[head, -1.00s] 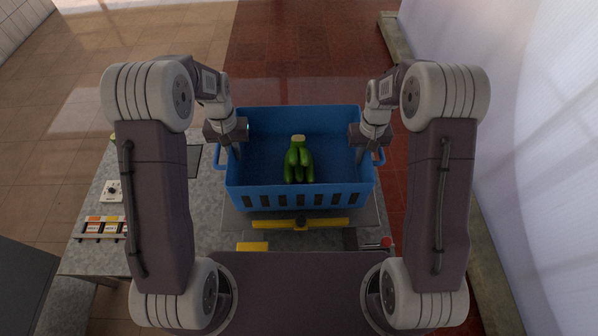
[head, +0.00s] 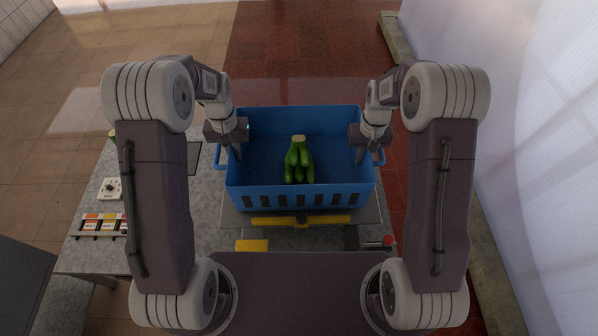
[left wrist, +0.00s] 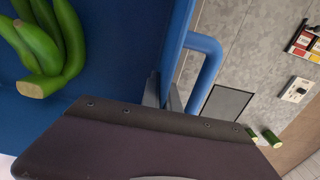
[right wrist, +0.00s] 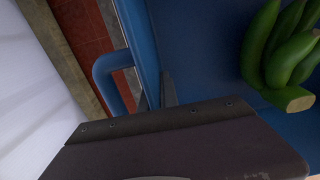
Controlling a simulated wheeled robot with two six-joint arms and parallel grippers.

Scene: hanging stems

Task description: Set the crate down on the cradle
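The blue crate (head: 300,197) is level in the head view, with a bunch of green bananas (head: 299,163) inside. My left gripper (head: 237,150) is shut on the crate's left side wall, beside its handle (left wrist: 207,62). My right gripper (head: 361,153) is shut on the right side wall, beside its handle (right wrist: 108,78). The cradle, a grey plate with a yellow bar (head: 275,221), lies under the crate and shows along its front. The crate hides most of it. I cannot tell whether the crate's bottom touches it.
The grey table (head: 215,238) carries a yellow block (head: 252,245) and a red knob (head: 387,240) at the front. On its left are a white switch box (head: 110,188), a strip of coloured labels (head: 100,224) and small green pieces (left wrist: 271,138). A white wall (head: 530,150) stands at right.

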